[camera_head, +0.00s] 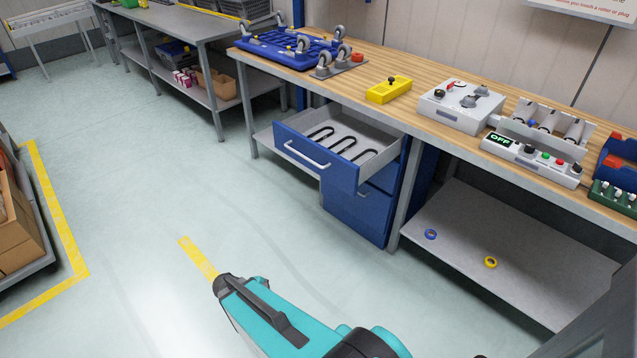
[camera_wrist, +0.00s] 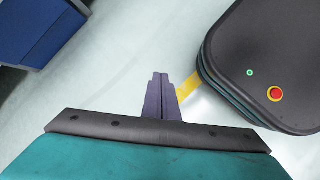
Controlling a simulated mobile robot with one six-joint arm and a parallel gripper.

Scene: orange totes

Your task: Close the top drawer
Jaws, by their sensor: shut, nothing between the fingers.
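The top drawer (camera_head: 314,158) is a blue drawer with a silver handle, pulled well out from under the wooden workbench. Several black looped items lie on its grey inside. Its blue cabinet (camera_head: 358,208) has at least one more drawer below, which is closed. My gripper (camera_wrist: 161,78) is shut and empty over the pale floor in the wrist view. A blue surface, likely part of the drawer unit, shows at that view's upper left (camera_wrist: 42,32). In the head view my arm is low in front, apart from the drawer, and the fingertips cannot be made out.
The workbench top (camera_head: 420,122) carries a blue wheeled dolly (camera_head: 285,48), a yellow box (camera_head: 389,91) and control boxes (camera_head: 460,106). Tape rolls lie on the lower shelf (camera_head: 500,240). The floor before the drawer is clear.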

